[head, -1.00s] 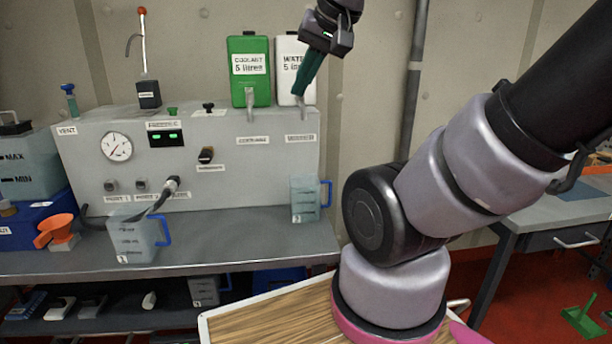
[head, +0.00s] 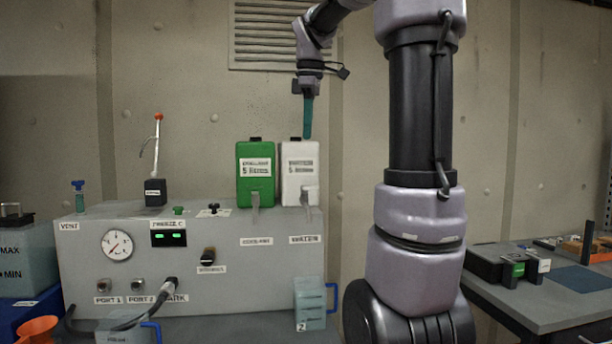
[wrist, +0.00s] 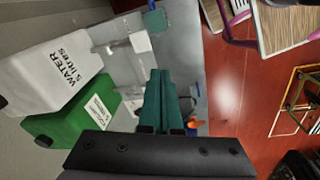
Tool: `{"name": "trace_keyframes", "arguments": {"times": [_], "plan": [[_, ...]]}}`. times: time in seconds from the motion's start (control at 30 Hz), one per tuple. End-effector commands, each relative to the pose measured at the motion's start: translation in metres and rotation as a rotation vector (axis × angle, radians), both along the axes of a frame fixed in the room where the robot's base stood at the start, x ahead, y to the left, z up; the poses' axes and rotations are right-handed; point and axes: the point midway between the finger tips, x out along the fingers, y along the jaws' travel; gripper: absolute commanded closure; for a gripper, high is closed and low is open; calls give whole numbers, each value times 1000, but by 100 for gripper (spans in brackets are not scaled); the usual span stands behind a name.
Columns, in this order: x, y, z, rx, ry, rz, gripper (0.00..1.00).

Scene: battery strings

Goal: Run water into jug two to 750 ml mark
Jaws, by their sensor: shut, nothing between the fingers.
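Jug two (head: 312,303) is a clear bluish jug with a blue handle and a "2" label. It stands upright at the right end of the bench, below the tap (head: 309,196) of the white water container (head: 300,165). I cannot make out its marks or any water level. My gripper (head: 307,136) points down beside the white container's upper right, its teal fingers together with nothing between them. In the wrist view the fingers (wrist: 160,73) are clear of the white water container (wrist: 50,72), which lies to their left.
A green coolant container (head: 256,172) with its own tap stands left of the white one on the grey test unit (head: 120,275). Another blue-handled jug (head: 125,333) is at the lower left, partly cut off. A side table (head: 545,297) holds a dark case at right.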

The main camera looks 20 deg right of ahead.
Motion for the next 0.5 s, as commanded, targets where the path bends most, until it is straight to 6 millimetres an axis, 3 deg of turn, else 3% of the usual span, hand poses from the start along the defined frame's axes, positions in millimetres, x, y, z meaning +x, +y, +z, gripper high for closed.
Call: {"name": "trace_keyframes", "arguments": {"times": [0.03,0.2,0.5], "plan": [[12,-8,3,-9,26,56,100],[36,-29,13,-23,93,239,100],[50,-41,18,-20,129,356,100]]}}
